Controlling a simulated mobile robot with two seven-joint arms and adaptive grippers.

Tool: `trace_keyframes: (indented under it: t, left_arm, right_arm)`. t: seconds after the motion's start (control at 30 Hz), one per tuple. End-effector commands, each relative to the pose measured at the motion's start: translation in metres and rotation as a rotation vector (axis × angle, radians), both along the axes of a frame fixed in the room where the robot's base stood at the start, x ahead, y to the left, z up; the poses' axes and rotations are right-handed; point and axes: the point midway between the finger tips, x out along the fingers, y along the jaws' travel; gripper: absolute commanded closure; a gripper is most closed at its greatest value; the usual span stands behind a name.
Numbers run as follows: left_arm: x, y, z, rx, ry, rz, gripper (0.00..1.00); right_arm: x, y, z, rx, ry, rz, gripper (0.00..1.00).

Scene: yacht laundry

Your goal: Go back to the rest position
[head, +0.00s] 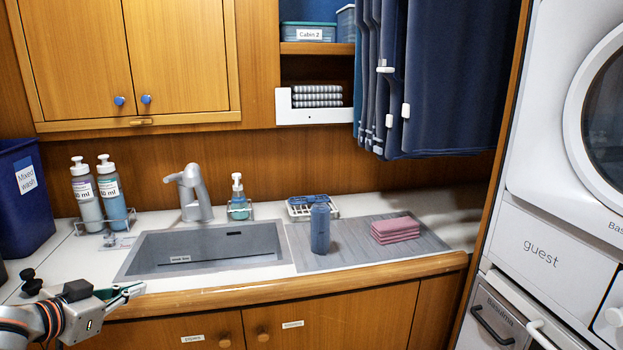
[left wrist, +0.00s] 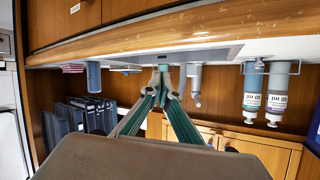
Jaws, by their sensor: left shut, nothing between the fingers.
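My left gripper (head: 128,291) is low at the left, in front of the counter's wooden front edge near the sink (head: 205,250). Its fingers point right in the head view. In the left wrist view the two green-sided fingers of the left gripper (left wrist: 164,72) meet at their tips, with nothing between them. That view shows the room upside down. My right gripper is in neither view.
Two pump bottles (head: 98,195) stand in a rack behind my left gripper, beside a blue bin (head: 24,198). A blue bottle (head: 320,229) and folded pink cloths (head: 395,230) are on the grey mat (head: 355,258). White machines (head: 560,170) stand at the right.

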Motion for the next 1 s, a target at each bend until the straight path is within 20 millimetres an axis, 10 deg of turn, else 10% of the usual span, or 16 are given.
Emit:
trace_keyframes:
  t: [0.27,0.6,1.0]
  left_arm:
    - [-0.044,-0.055,-0.145,-0.054,0.041,-0.032,1.0]
    - [-0.149,-0.133,-0.286,-0.052,0.114,0.003,1.0]
    - [-0.231,-0.189,-0.346,-0.008,0.182,0.038,1.0]
  right_arm:
    - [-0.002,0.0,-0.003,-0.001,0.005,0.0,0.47]
    - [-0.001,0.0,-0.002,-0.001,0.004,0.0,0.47]
    - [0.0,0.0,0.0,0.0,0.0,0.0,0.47]
